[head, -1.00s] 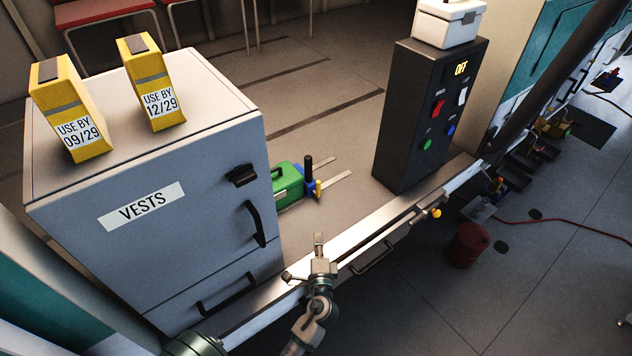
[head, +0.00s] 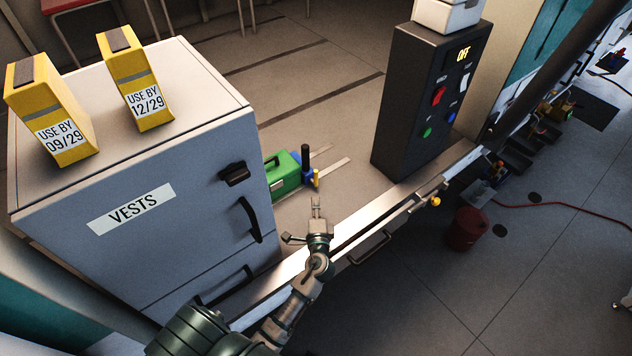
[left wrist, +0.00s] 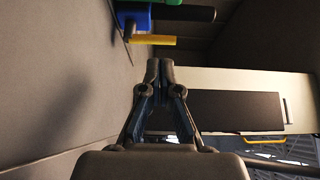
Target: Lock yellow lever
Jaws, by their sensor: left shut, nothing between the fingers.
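In the left wrist view the yellow lever (left wrist: 152,40) is a short bar near the top, below the blue part (left wrist: 133,15) and black handle (left wrist: 187,13). My left gripper (head: 316,203) is shut and empty, just short of the yellow lever in the head view, with a visible gap. Its closed fingertips (left wrist: 160,68) sit below the lever in the left wrist view. My right gripper is not in view.
A grey vest cabinet (head: 190,245) with black handles stands close on the left. A black control box (head: 403,115) reading OFF stands on the right. A metal sill (head: 350,232) runs under my left arm. A yellow knob (head: 435,201) is by the sill's right end.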

